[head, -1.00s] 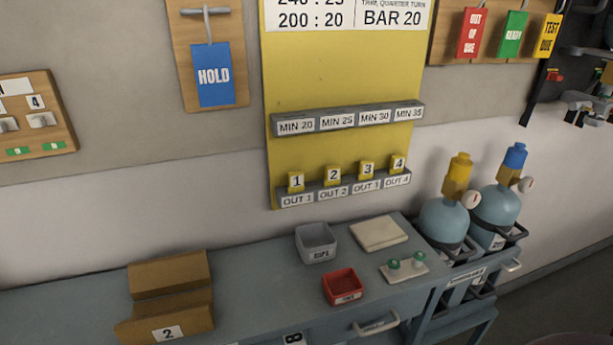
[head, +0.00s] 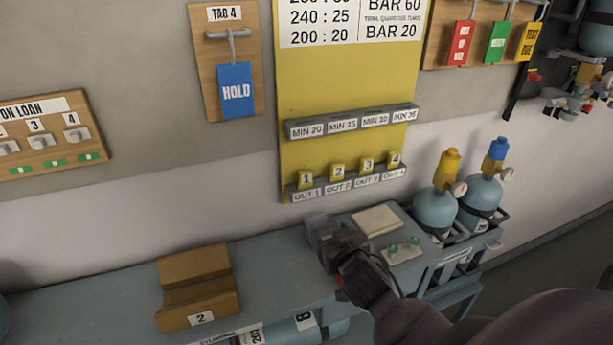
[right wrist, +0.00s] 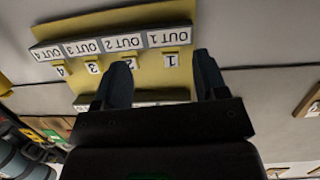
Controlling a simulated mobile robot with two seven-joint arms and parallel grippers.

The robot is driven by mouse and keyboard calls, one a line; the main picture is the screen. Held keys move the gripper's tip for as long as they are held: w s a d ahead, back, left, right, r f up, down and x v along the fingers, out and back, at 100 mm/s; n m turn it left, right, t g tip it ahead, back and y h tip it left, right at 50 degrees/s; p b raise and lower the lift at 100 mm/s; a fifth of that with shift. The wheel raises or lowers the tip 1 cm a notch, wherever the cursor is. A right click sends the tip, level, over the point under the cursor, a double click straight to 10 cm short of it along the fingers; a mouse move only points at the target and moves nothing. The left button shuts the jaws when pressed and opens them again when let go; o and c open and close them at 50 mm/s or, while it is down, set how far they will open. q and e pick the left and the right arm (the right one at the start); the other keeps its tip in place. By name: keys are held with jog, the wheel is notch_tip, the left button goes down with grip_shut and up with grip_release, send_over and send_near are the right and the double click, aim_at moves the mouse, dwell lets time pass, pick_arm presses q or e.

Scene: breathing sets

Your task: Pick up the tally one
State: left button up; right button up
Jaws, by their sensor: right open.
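Tally one (head: 305,180) is a small yellow tag marked 1. It stands upright at the OUT 1 place of the lower grey rail (head: 346,184) on the yellow board, left of tallies 2, 3 and 4. My right gripper (head: 335,248) is below and right of it in the head view, over the bench and apart from the tally. In the right wrist view, which is upside down, the right gripper (right wrist: 162,72) is open and empty. Tally one (right wrist: 171,60) shows beyond and between its fingers there. My left gripper is not in view.
A grey tray (head: 316,221) is partly hidden by my right gripper. A pale pad (head: 377,220), green knobs (head: 403,247) and a brown stand (head: 197,290) are on the bench. Cylinders (head: 436,208) stand at right. The upper rail (head: 352,121) is above the tallies.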

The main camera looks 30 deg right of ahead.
aim_at(306, 179)
jog(key=w+r+t, duration=0.1)
jog(key=w+r, duration=0.1)
jog(key=w, duration=0.1)
jog(key=w+d+r+t, duration=0.1)
jog(key=w+r, duration=0.1)
jog(key=w, duration=0.1)
jog(key=w+d+r+p, duration=0.1)
jog(key=w+r, duration=0.1)
jog(key=shift+w+t, duration=0.4)
jog(key=shift+p+x, duration=0.35)
jog(key=shift+x, duration=2.8)
jog(key=shift+a+f, duration=0.15)
jog(key=shift+a, duration=0.05)
jog(key=c, duration=0.9)
